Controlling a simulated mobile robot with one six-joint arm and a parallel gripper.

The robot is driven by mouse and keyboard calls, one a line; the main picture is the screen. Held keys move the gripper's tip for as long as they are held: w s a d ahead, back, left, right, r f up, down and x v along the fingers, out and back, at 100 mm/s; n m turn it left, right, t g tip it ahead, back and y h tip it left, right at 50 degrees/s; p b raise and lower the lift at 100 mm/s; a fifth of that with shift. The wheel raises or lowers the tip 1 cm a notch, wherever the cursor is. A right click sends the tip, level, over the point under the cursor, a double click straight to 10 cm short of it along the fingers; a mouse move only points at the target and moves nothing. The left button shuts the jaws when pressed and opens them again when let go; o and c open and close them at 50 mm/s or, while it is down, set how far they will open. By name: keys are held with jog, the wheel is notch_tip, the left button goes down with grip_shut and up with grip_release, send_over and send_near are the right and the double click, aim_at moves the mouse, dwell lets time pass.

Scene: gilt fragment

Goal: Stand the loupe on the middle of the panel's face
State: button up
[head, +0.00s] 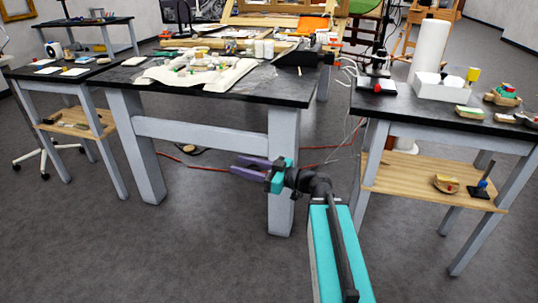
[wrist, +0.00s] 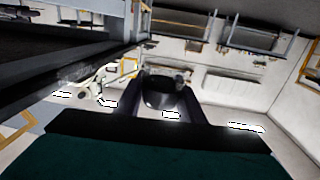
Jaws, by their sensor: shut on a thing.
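My gripper (head: 252,168) is in front of the middle table, below the height of its top, with its fingers pointing left. In the wrist view my gripper (wrist: 160,92) is shut on a dark, rounded thing, which looks like the loupe (wrist: 163,97). The loupe sits between the two fingers, and its lower part fades into shadow.
The right table (head: 432,127) bears a white box (head: 440,88), a white roll (head: 428,52) and small blocks. The left table (head: 40,74) bears cards and jars. A red cable (head: 200,167) runs over the floor. Open grey floor (head: 150,250) lies in front of the tables.

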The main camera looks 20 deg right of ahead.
jog(key=shift+s+a+f+n+g+y, duration=0.2)
jog(key=shift+s+a+n+g+y, duration=0.2)
jog(key=shift+s+a, duration=0.15)
jog(key=shift+s+a+f+n+g+y, duration=0.15)
jog(key=shift+s+a+n+g+y, duration=0.15)
jog(key=shift+s+a+g, duration=0.15)
jog(key=shift+a, duration=0.15)
